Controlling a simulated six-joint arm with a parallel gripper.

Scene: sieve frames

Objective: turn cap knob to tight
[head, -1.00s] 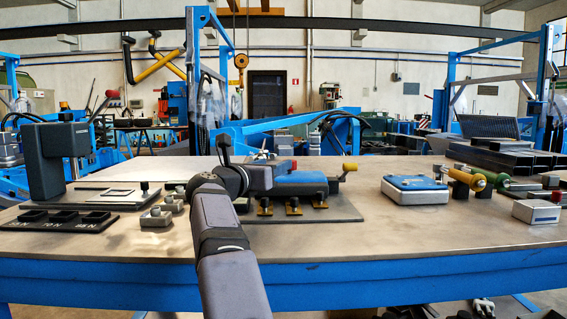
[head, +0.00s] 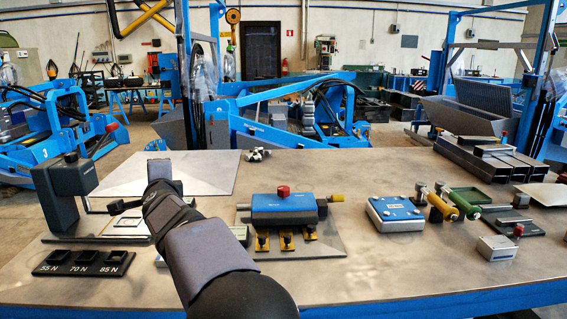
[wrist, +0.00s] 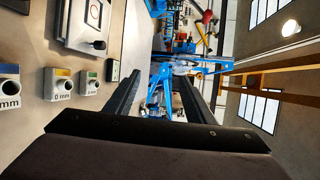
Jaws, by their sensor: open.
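A blue block-shaped unit (head: 292,209) sits on a grey plate near the middle of the bench in the head view. A red knob (head: 283,191) stands on its top and a yellow handle (head: 336,198) sticks out at its right. A black knob (head: 71,157) tops the dark column at the left. The frames do not show which knob is the cap knob, and no tight mark is readable. My gripper (wrist: 159,76) is open and empty in the wrist view. In the head view my arm reaches over the left part of the bench, apart from the blue unit.
A black tray (head: 84,262) marked 55 N, 70 N and 85 N lies front left. Small grey blocks (wrist: 58,84) with mm labels show in the wrist view.

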